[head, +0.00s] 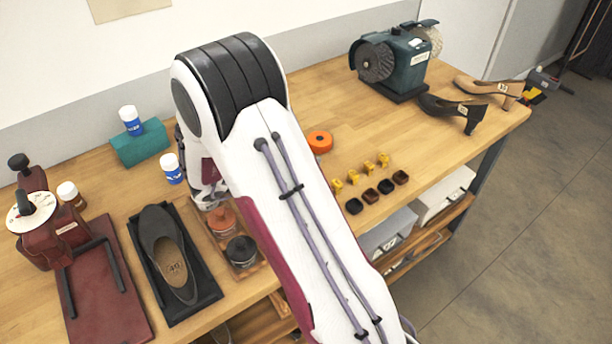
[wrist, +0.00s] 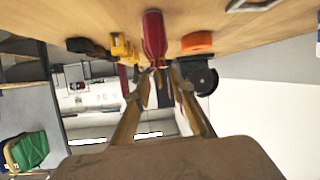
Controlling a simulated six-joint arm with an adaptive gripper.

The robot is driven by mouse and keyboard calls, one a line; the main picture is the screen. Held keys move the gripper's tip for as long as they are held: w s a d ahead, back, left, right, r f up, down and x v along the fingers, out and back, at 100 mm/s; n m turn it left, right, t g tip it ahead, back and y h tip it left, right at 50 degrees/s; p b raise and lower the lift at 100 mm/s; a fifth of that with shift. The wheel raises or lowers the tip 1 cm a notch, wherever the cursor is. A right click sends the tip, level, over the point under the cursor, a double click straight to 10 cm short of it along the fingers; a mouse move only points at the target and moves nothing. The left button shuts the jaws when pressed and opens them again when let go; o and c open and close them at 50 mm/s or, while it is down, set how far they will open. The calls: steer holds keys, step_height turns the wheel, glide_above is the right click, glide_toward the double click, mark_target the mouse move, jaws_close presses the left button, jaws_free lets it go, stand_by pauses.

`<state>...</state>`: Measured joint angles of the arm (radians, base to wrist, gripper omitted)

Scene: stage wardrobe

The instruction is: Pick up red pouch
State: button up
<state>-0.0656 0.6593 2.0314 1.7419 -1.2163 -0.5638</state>
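A glossy red object (wrist: 154,35), wide at one end and tapering to a narrow neck, shows at the top middle of the wrist view. It is the only bright red thing there, but I cannot tell for sure that it is the pouch. My gripper (wrist: 158,75) has its two fingers apart, with the narrow end of the red object in line with the gap. I see no grip on it, and contact is unclear. In the head view my arm hides my gripper and the red object.
An orange roll (head: 320,142) and several small yellow and dark pieces lie right of my arm. Tins stand on a wooden tray (head: 216,240). A dark shoe (head: 168,253), a dark red press (head: 52,228) and white bottles are left. A grinder (head: 390,62) and heeled shoes stand far right.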

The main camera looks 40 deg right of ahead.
steer(key=shift+x, duration=0.9)
jaws_close()
